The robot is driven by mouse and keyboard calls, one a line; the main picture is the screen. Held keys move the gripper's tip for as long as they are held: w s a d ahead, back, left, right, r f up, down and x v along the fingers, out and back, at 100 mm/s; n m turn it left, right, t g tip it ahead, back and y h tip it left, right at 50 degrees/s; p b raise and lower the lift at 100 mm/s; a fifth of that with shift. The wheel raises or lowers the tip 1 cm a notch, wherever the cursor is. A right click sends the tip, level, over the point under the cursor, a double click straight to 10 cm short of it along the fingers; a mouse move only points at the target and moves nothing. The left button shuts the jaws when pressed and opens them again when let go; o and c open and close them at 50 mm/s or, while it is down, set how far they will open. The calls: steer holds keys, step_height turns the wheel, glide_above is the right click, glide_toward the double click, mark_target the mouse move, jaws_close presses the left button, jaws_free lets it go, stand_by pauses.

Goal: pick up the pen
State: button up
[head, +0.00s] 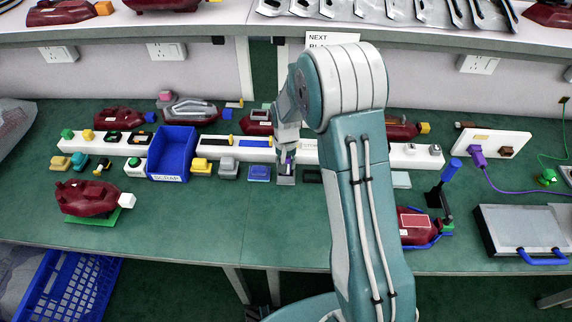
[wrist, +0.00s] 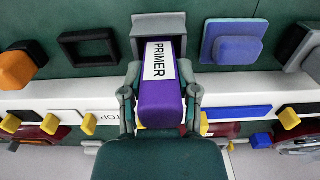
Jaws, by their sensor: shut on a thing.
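The pen is a chunky purple body (wrist: 160,107) with a white label reading PRIMER, in the middle of the wrist view. Its far end is at a grey holder (wrist: 158,24); I cannot tell whether it is still seated there. My gripper (wrist: 160,76) is shut on the pen, one finger on each side. In the head view my gripper (head: 287,148) points down beside the white rail, with a little purple of the pen (head: 290,157) showing above the grey holder (head: 285,180). My arm hides part of the bench there.
A blue bin (head: 171,153) stands left of the gripper on the green bench (head: 220,220). A long white rail (head: 225,145) carries small coloured pieces. A blue block (wrist: 238,49) is right of the holder and a black frame (wrist: 90,47) left. The front bench is mostly clear.

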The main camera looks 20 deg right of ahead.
steer(key=shift+r, duration=0.25)
steer(key=r, duration=0.3)
steer(key=shift+s+r, duration=0.1)
steer(key=shift+s, duration=0.1)
steer(key=s+a+r, duration=0.1)
steer(key=s+r, duration=0.8)
steer(key=s, duration=0.4)
steer(key=shift+s+a+r, duration=0.15)
steer(key=shift+s+a, duration=0.1)
steer(key=shift+a, duration=0.15)
